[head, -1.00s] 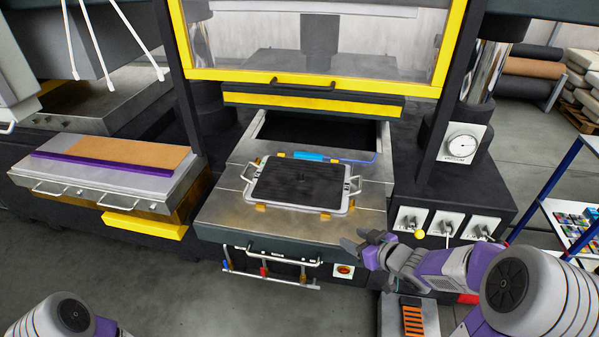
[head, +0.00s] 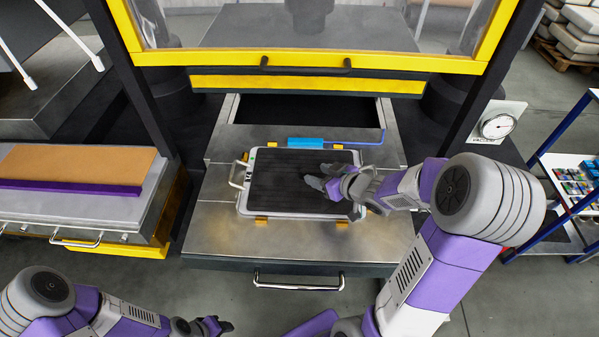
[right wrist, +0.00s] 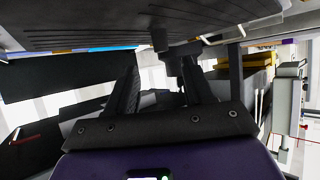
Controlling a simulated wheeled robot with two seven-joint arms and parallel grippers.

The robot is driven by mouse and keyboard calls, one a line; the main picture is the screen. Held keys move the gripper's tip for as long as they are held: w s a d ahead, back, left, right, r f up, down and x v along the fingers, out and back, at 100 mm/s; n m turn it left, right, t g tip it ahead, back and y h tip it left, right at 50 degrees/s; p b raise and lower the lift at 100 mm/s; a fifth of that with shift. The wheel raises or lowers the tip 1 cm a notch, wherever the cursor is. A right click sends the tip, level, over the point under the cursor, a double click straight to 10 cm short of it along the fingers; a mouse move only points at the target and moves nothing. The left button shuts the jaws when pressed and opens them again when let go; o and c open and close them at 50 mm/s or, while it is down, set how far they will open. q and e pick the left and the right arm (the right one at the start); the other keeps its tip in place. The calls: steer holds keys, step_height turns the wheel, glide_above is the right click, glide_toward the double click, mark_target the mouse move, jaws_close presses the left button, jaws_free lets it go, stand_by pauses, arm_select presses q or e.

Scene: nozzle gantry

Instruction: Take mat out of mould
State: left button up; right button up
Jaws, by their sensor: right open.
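The black ribbed mat (head: 285,185) lies flat in the white mould (head: 247,205), which has a metal handle at its left end. My right gripper (head: 318,177) is over the right half of the mat, open, and hides part of it and the mould's right end. In the right wrist view the mat's ribbed face (right wrist: 90,22) fills the top, with a small dark knob (right wrist: 160,40) standing out from it. The open fingers (right wrist: 160,85) point towards the knob, which shows between them; I cannot tell the gap. My left gripper (head: 218,327) is low at the bottom edge, away from the mould.
The mould rests on a metal table (head: 215,235) with orange stops, below the press's yellow-framed guard (head: 300,63). A blue-handled tool (head: 312,142) lies behind the mould. A side bench (head: 90,215) at left carries a brown and purple slab. A shelf (head: 575,185) stands right.

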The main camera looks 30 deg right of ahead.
mark_target(303, 170)
steer(key=b+x, duration=0.1)
steer(key=x, duration=0.5)
steer(key=shift+s+a, duration=0.1)
jaws_close()
